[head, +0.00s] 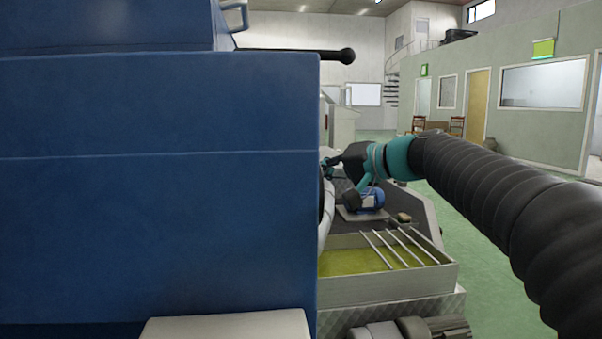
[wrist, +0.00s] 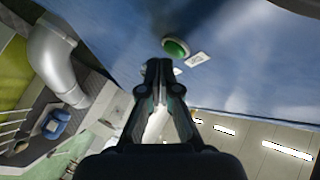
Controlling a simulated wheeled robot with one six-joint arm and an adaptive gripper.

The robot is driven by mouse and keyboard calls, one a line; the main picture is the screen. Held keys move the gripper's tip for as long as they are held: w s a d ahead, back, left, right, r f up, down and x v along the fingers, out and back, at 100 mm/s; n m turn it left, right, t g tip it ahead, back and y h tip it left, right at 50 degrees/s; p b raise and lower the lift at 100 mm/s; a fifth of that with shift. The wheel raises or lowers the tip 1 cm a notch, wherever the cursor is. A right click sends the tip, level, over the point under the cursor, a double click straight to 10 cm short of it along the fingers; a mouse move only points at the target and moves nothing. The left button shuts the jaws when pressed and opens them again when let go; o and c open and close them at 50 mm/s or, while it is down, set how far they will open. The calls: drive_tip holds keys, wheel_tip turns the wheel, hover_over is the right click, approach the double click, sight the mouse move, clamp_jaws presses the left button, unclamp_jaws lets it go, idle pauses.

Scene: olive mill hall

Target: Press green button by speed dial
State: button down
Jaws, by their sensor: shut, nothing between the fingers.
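The green button (wrist: 176,47) sits in a pale round collar on a blue panel (wrist: 110,30) in the wrist view. A small white label (wrist: 195,60) is beside it. My gripper (wrist: 160,66) is shut and empty, its fingertips just below the button in the picture; I cannot tell whether they touch it. In the head view my gripper (head: 328,163) is at the right edge of the big blue machine (head: 160,180), partly hidden by it. The button is hidden in the head view. I see no speed dial in either view.
A tray of green liquid (head: 350,262) with metal bars stands below my arm. A blue motor (head: 366,200) is behind it. A thick grey pipe (wrist: 58,60) runs close to the panel. Green floor (head: 480,255) is free to the right.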

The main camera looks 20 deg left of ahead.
drive_tip(key=shift+w+d, duration=0.15)
drive_tip(key=shift+d, duration=0.1)
drive_tip(key=w+d, duration=0.1)
drive_tip(key=d, duration=0.1)
drive_tip(key=w+d, duration=0.1)
drive_tip(key=d, duration=0.1)
drive_tip(key=shift+w+d, duration=0.1)
drive_tip(key=shift+w, duration=0.2)
idle(0.4)
idle(0.6)
